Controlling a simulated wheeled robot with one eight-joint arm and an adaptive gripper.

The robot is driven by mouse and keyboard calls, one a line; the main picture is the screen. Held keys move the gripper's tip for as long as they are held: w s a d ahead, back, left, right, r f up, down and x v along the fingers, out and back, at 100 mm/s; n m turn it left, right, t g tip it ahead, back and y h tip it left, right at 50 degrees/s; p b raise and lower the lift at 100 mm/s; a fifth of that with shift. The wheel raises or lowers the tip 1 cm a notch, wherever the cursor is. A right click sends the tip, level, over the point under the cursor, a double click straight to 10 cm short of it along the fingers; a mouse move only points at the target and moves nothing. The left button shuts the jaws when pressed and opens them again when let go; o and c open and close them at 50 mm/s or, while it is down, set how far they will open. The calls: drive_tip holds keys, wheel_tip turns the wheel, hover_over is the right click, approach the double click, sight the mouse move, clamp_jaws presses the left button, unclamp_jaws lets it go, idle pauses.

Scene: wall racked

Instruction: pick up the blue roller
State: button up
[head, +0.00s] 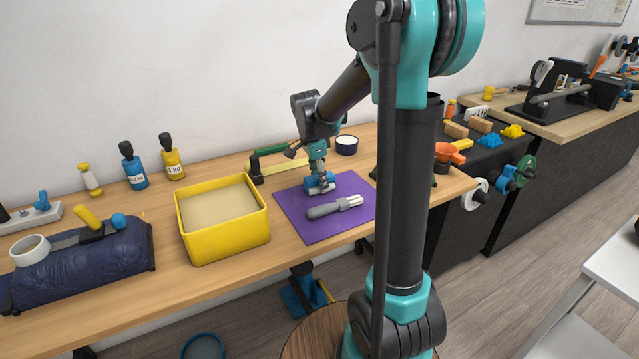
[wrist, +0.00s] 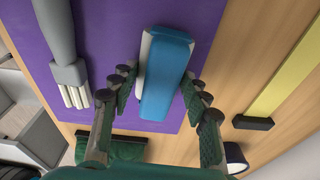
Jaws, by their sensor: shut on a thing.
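The blue roller (head: 321,184), blue with a pale white side, is over the purple mat (head: 290,212) on the wooden bench. In the wrist view the roller (wrist: 168,72) shows large between my fingers, its length running away from me. My gripper (head: 319,172) points down at it, and its fingers (wrist: 158,82) are shut on the roller's two sides. I cannot tell whether the roller is touching the mat or just above it.
A grey-handled tool with pale prongs (head: 335,207) lies beside the roller on the mat. A yellow bin (head: 222,245) stands to the left. Behind are a yellow bar clamp (head: 282,160) and a dark cup (head: 346,145). Weighted bottles (head: 133,169) stand farther left.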

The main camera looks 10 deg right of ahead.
wheel_tip(320, 180, up, 20)
idle(0.6)
